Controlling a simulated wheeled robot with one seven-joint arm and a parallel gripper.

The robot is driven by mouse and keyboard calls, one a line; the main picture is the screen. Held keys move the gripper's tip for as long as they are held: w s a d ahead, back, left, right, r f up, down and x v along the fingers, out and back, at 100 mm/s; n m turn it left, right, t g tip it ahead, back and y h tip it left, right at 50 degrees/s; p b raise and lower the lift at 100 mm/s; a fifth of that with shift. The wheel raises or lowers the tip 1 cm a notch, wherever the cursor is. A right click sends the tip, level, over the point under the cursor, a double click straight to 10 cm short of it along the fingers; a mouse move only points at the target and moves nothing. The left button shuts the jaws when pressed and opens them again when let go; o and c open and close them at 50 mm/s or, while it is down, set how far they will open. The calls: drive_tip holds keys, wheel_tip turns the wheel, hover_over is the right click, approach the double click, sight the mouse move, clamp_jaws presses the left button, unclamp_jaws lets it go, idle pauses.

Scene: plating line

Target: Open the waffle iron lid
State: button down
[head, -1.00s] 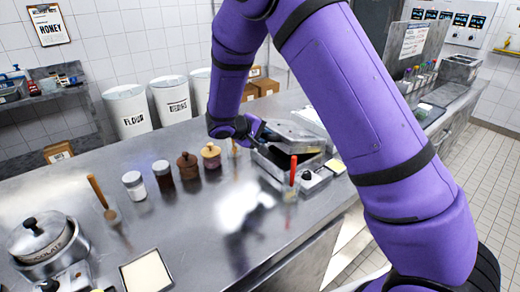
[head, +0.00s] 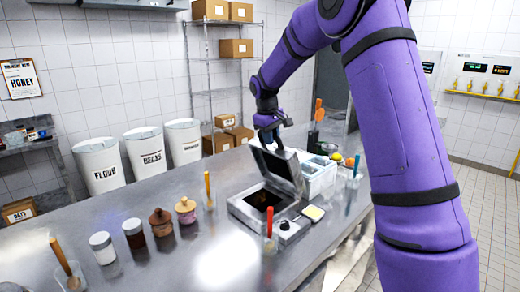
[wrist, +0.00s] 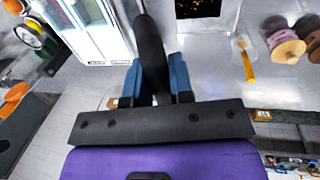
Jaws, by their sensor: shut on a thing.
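The waffle iron (head: 262,205) is a grey metal box on the steel counter, with a dark cooking plate inside. Its lid (head: 280,170) is raised, standing steeply tilted above the base. My gripper (head: 270,135) is at the raised edge of the lid. In the wrist view, the blue fingers of my gripper (wrist: 158,85) are shut on a black bar-like handle (wrist: 150,45). Part of the dark cooking plate (wrist: 198,8) shows at the top of that view.
A white container (head: 318,180) stands close behind the lid. A red-handled utensil in a cup (head: 270,243) stands in front of the iron, near a small butter dish (head: 313,213). Several jars (head: 160,222) stand to the left.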

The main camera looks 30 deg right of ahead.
drive_tip(key=w+d+g+y, duration=0.1)
drive_tip(key=w+d+y, duration=0.3)
drive_tip(key=d, duration=0.8)
drive_tip(key=shift+d+r+g, duration=0.3)
drive_tip(key=c, duration=1)
unclamp_jaws()
drive_tip(key=shift+r, duration=0.1)
drive_tip(key=r, duration=0.3)
drive_tip(key=d+r, duration=0.1)
drive_tip(key=r, duration=0.3)
drive_tip(key=d+r, duration=0.1)
drive_tip(key=r, duration=0.2)
drive_tip(key=shift+w+r, duration=0.2)
drive_tip(key=shift+w, duration=0.15)
